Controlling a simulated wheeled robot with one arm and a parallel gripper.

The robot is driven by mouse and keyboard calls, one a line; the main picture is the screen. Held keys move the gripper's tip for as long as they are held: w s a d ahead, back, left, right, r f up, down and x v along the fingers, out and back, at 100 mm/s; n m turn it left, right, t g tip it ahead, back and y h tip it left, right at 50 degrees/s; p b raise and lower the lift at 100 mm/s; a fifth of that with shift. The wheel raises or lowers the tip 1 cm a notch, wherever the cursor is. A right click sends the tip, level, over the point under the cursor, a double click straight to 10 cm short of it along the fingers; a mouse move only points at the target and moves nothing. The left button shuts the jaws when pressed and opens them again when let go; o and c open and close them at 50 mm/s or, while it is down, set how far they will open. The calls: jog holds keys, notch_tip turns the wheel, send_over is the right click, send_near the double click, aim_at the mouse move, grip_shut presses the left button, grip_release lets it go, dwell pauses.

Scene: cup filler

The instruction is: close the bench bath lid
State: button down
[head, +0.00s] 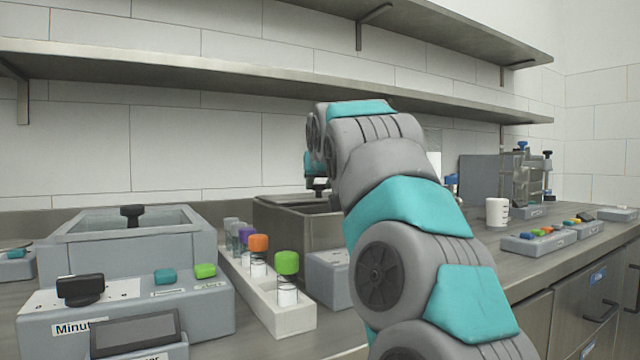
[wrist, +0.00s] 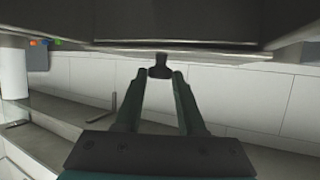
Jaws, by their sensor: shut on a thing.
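A dark metal bath (head: 285,228) stands on the bench in the middle of the head view, its right part hidden behind my arm. My gripper (head: 318,184) is over its top, partly hidden by my own wrist. In the wrist view my gripper (wrist: 158,78) has its two teal fingers closed on a small black knob (wrist: 159,68). The knob meets a dark slab (wrist: 160,25) across the top of that view; whether this is the lid or the bath wall is hard to tell. The lid's angle is not clear from the head view.
A grey box with a black knob (head: 132,213) and a control panel (head: 180,300) stands at the left. A white rack (head: 290,318) of capped vials stands close before the dark bath. A shelf (head: 270,80) runs above. A white cup (head: 497,212) stands right.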

jog(key=s+d+b, duration=0.1)
jog(key=s+d, duration=0.1)
jog(key=s, duration=0.1)
jog(key=s+d+b, duration=0.1)
jog(key=s+d, duration=0.1)
jog(key=s, duration=0.1)
jog(key=s+d+b, duration=0.1)
jog(key=s+d, duration=0.1)
jog(key=s, duration=0.2)
jog(key=shift+d+b, duration=0.4)
jog(key=c, duration=0.5)
grip_release()
jog(key=shift+s, duration=0.1)
jog(key=v, duration=0.8)
